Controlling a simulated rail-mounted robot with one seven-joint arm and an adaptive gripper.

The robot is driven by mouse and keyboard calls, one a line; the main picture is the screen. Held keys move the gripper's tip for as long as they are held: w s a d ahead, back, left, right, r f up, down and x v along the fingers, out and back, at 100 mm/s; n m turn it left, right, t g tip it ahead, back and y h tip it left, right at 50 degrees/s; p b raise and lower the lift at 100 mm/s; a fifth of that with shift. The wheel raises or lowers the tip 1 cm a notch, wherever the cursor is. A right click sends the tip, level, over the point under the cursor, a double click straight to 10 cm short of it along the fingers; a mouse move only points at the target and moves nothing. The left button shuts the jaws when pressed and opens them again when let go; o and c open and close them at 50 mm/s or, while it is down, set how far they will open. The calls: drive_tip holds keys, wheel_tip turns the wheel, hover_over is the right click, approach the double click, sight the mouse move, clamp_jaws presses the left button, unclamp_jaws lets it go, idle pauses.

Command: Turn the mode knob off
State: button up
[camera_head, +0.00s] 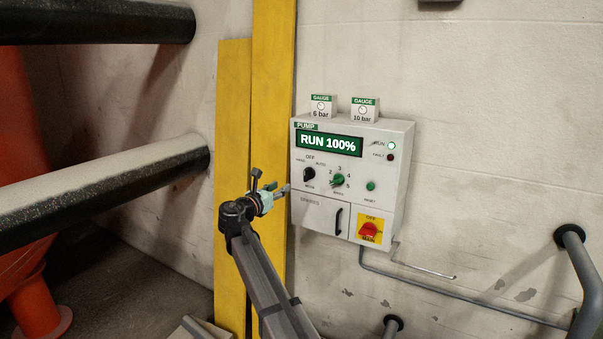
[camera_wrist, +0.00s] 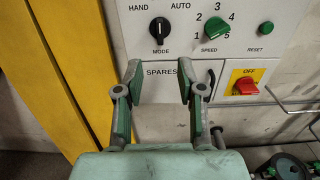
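The black mode knob (camera_head: 309,174) is on the upper left of the white pump panel (camera_head: 377,206), among HAND, OFF and AUTO labels. In the wrist view the mode knob (camera_wrist: 160,28) shows a pale pointer line roughly upright; I cannot tell for sure which label it marks. The OFF label above it is out of that view. My gripper (camera_wrist: 160,75) is open and empty, its fingertips below the knob in the picture, over the SPARES door. In the head view my gripper (camera_head: 275,193) is at the panel's left edge, apart from the knob.
The display (camera_head: 329,143) reads RUN 100% and the RUN lamp (camera_head: 391,146) is lit. The green speed knob (camera_head: 338,181), reset button (camera_head: 371,186) and red main switch (camera_head: 369,230) are close by. Yellow posts (camera_head: 270,100) stand left of the panel.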

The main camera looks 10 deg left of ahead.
sight(305, 172)
drive_tip(key=p+x, duration=0.5)
drive_tip(key=x, duration=1.2)
drive_tip(key=shift+w, duration=0.15)
clamp_jaws()
